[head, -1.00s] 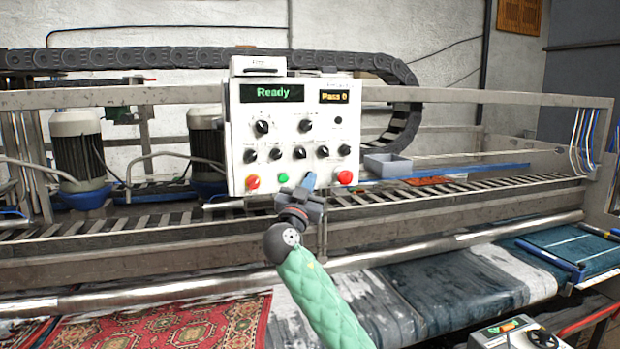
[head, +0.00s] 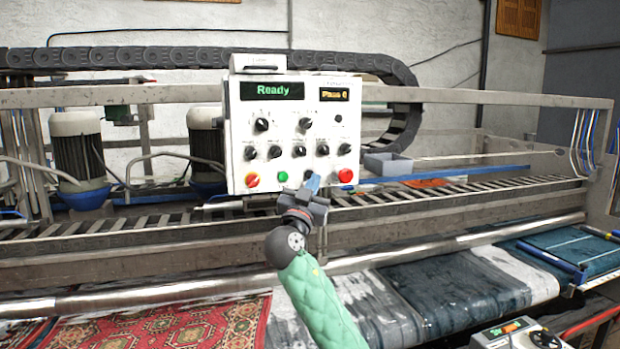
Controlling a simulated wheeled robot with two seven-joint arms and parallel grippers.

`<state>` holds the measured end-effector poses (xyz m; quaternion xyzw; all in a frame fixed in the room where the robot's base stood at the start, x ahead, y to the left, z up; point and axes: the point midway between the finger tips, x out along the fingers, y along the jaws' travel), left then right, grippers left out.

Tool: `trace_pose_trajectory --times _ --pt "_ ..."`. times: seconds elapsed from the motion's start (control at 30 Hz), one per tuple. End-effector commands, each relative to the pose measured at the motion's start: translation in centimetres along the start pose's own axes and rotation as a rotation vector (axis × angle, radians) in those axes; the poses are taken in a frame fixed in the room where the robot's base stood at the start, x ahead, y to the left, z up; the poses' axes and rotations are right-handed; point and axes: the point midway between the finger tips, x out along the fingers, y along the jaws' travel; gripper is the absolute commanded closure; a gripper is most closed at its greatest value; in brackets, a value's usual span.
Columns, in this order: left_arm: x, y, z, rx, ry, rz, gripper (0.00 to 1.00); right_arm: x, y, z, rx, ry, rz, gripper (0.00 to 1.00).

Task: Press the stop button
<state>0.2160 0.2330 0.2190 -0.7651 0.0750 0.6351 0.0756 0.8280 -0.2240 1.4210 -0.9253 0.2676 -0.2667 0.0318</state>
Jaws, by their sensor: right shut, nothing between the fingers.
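The white control panel (head: 292,110) stands upright in the middle of the head view, its display reading "Ready". My left gripper is out of view.
Several black knobs (head: 299,151) sit above the buttons. A long metal rail and roller conveyor (head: 450,195) run behind my arm. A patterned red rug (head: 170,335) lies at lower left. A grey bin (head: 388,164) stands right of the panel.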

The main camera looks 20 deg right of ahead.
Motion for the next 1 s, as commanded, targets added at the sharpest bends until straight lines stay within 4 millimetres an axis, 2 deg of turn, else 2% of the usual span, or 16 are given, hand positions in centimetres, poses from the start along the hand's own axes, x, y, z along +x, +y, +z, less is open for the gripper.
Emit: trace_pose_trajectory --times 0.43,1.0 --pt "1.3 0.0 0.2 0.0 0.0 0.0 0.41 -2.4 1.8 -1.6 0.002 0.0 0.0 1.0" --pt "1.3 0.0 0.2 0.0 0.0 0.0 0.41 -2.6 1.9 -1.8 0.0 0.0 0.0 1.0"
